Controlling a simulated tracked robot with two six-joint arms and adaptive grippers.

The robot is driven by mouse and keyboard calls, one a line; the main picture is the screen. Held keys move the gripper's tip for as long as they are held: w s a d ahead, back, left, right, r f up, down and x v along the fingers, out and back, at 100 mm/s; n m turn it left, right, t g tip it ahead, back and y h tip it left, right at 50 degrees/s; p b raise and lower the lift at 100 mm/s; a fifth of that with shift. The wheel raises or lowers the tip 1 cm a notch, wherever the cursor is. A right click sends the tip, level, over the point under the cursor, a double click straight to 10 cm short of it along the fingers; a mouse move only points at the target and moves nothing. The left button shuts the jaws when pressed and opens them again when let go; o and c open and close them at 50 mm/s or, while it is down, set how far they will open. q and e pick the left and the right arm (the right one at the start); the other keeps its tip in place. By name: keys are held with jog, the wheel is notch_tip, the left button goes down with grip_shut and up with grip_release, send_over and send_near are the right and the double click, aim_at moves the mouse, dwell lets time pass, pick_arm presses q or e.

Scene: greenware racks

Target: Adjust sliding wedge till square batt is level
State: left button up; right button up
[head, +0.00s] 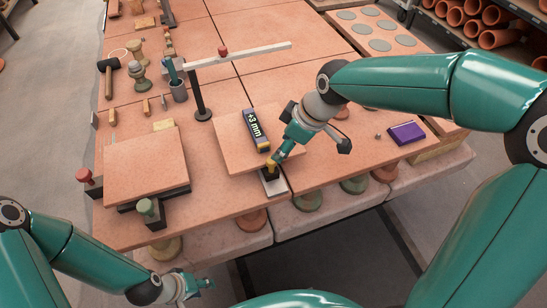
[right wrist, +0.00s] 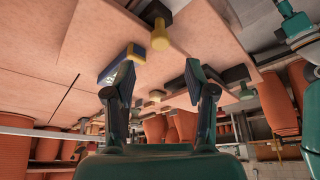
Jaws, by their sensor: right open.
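A square batt (head: 232,150) lies on the table with a dark gauge (head: 254,124) on it reading "+3 mm". The gauge's blue side and yellow end show in the right wrist view (right wrist: 108,72). At the batt's front edge is a dark wedge block with a yellow knob (head: 272,164), beside a pale plate (head: 274,184). My right gripper (head: 308,152) is open over the batt's right front corner. In the right wrist view the yellow knob (right wrist: 161,38) appears beyond and between the spread fingers (right wrist: 160,76). My left gripper (head: 203,284) is low, off the table's front; its opening is unclear.
Another square batt (head: 145,163) at left has a red knob (head: 83,174) and a green knob (head: 146,207). A black post (head: 200,100) carries a pale bar over the table. A purple block (head: 406,133) lies at right. A mallet (head: 108,70) lies back left.

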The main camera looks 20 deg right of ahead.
jog(key=x, duration=0.7)
jog(key=shift+w+a+f, duration=0.1)
jog(key=shift+f, duration=0.25)
grip_shut()
